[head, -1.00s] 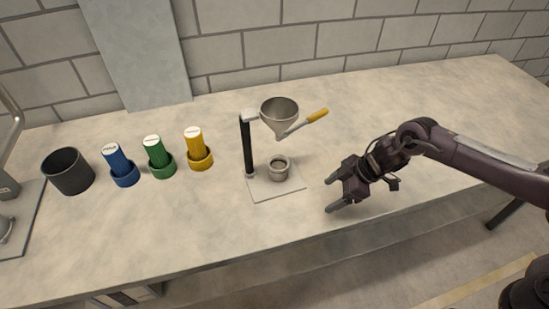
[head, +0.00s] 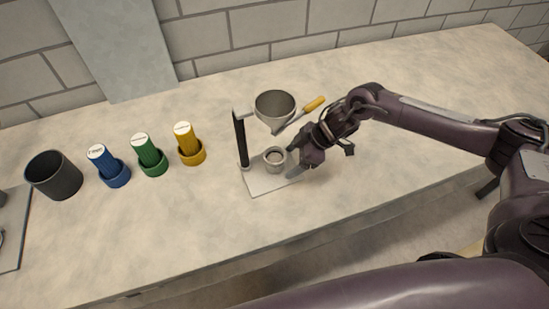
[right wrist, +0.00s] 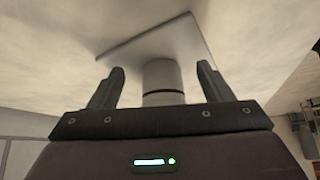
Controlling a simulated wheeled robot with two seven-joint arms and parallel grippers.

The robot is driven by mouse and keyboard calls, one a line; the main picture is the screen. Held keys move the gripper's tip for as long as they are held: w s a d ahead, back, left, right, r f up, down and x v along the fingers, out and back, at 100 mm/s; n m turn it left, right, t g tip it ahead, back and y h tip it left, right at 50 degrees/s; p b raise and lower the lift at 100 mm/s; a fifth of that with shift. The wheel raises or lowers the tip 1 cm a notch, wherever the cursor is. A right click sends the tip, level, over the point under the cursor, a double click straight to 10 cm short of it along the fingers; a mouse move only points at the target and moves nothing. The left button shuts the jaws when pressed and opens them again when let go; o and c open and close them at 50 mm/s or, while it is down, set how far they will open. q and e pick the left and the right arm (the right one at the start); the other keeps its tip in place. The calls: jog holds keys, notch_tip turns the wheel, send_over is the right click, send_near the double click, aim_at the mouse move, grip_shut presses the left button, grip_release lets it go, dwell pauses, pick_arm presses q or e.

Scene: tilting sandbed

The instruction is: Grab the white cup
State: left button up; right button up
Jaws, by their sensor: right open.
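The white cup (head: 274,158) stands upright on a light square base plate (head: 267,187), below the funnel (head: 274,108) of a stand. My right gripper (head: 291,167) is open at the cup's right side. In the right wrist view the cup (right wrist: 161,78) shows between the two spread fingers of the right gripper (right wrist: 160,85), with a gap on each side. The fingers hide part of the plate in the head view. My left gripper is not in view.
The stand's black post (head: 241,138) rises left of the cup. A yellow-handled valve (head: 314,104) sticks out above my right gripper. Blue (head: 108,165), green (head: 149,155) and yellow (head: 188,144) tubes in holders and a dark pot (head: 54,175) stand to the left.

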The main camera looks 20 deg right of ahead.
aim_at(275, 159)
jog(key=a, duration=0.1)
jog(key=w+a+p, duration=0.1)
jog(key=a, duration=0.1)
jog(key=a+p, duration=0.1)
jog(key=shift+w+a+r, duration=0.1)
jog(key=shift+w+a, duration=0.15)
jog(key=shift+a, duration=0.05)
jog(key=shift+w+a+f, duration=0.15)
jog(key=shift+a+f, duration=0.05)
jog(key=shift+f, duration=0.35)
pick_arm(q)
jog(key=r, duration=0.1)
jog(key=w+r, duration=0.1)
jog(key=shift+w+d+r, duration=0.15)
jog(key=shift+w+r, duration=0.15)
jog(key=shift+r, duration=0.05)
pick_arm(e)
jog(key=shift+d, duration=0.1)
jog(key=c, duration=1.1)
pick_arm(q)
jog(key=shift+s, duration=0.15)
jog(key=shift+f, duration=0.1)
pick_arm(e)
jog(key=shift+r, duration=0.1)
